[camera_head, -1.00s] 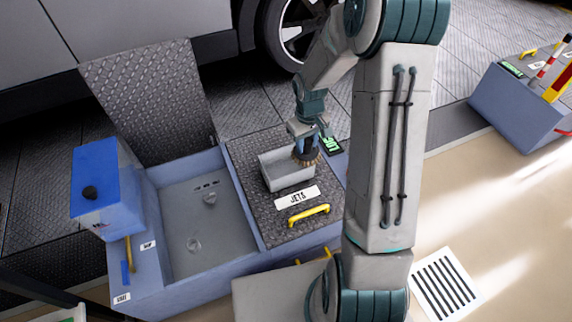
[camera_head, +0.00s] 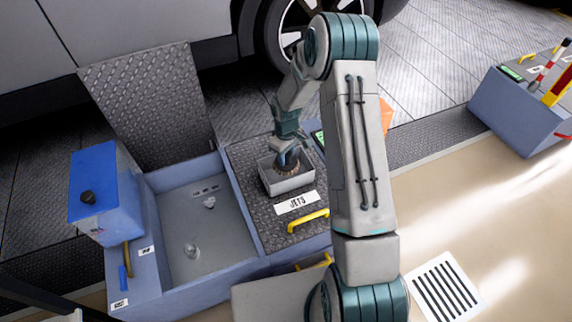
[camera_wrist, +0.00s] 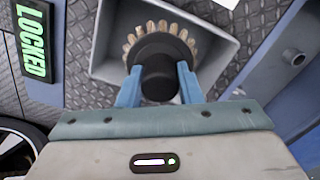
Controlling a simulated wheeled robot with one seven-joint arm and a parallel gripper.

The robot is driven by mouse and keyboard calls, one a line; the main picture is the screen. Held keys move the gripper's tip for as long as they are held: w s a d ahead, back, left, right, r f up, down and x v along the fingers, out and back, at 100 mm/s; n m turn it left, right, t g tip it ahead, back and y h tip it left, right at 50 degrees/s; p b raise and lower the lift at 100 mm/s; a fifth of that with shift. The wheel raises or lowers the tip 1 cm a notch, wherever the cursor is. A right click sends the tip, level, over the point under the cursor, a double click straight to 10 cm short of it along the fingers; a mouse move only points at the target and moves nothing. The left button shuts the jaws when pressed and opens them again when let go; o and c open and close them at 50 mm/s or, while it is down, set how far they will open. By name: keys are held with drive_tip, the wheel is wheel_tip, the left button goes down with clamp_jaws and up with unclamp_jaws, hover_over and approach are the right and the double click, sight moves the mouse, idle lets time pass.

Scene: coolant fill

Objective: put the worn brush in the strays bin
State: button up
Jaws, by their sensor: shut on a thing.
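The worn brush, with a round dark body (camera_wrist: 158,80) and a ring of tan bristles (camera_wrist: 160,30), is between my gripper's blue fingers (camera_wrist: 158,88). In the head view my gripper (camera_head: 287,153) points down and is shut on the brush (camera_head: 285,170). The brush is over the opening of a small grey open bin (camera_head: 292,186), with its lower part at about rim level. In the wrist view the bin (camera_wrist: 104,45) surrounds the bristles on its visible sides. I cannot tell whether the bristles touch its floor, and I see no strays label on it.
The bin stands on a dark tread-plate lid (camera_head: 250,208) with a JETS label (camera_head: 296,202) and a yellow handle (camera_head: 308,219). An open basin (camera_head: 205,245) with small items lies left. A green LOCKED sign (camera_wrist: 33,40) is beside the bin. A car stands behind.

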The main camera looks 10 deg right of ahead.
drive_tip(key=shift+w+a+f+b, duration=0.1)
drive_tip(key=shift+f+b, duration=0.65)
drive_tip(key=shift+f, duration=1.3)
drive_tip(key=shift+f, duration=0.2)
drive_tip(key=o, duration=0.8)
drive_tip(key=shift+r, duration=0.2)
